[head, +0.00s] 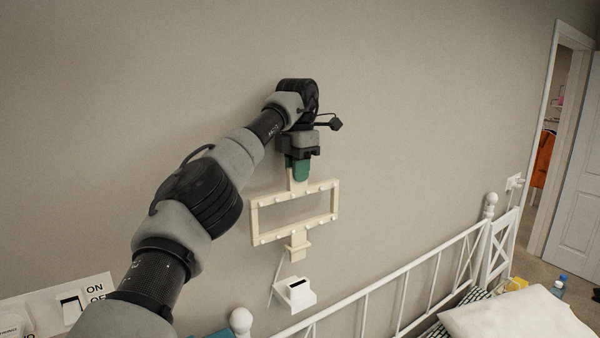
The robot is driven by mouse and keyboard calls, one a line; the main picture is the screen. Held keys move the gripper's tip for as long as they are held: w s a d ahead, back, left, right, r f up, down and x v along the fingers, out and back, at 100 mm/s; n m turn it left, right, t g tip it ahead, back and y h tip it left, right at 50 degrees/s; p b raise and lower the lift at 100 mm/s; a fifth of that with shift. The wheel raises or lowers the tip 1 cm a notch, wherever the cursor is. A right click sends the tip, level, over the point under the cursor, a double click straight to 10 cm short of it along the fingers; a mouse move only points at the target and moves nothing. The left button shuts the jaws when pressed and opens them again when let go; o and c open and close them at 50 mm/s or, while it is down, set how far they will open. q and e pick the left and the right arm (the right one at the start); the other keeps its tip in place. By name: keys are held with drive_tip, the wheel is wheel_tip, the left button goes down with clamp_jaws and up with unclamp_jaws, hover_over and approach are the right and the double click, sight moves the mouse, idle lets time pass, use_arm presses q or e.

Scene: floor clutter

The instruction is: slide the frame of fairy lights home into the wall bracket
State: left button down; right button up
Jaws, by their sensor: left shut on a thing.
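The frame of fairy lights (254,219) is a cream rectangle with small bulbs along its bars, a stem on top and a short tab below. My left gripper (299,172) is shut on the top stem and holds the frame upright in front of the wall. The white wall bracket (298,296) has a dark slot in its top and sits below the frame. The tab hangs above the slot, with a visible gap between them. My right gripper is not in view.
A white metal bed rail (402,284) runs below and right of the bracket. A white pillow (510,315) lies on the bed. A switch panel (50,305) is at the lower left. A doorway with a white door (580,160) is at the right. The wall above is bare.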

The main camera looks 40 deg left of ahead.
sight(298, 223)
use_arm(q)
drive_tip(key=shift+w+f+b, duration=0.15)
drive_tip(key=shift+f+b, duration=0.7)
drive_tip(key=shift+f, duration=0.4)
drive_tip(key=shift+f+b, duration=1.05)
drive_tip(key=shift+f, duration=0.65)
drive_tip(key=shift+r+p, duration=0.1)
drive_tip(key=shift+p, duration=0.2)
drive_tip(key=shift+p, duration=0.8)
drive_tip(key=shift+f+b, duration=0.8)
drive_tip(key=shift+f, duration=1.6)
drive_tip(key=c, duration=1)
unclamp_jaws()
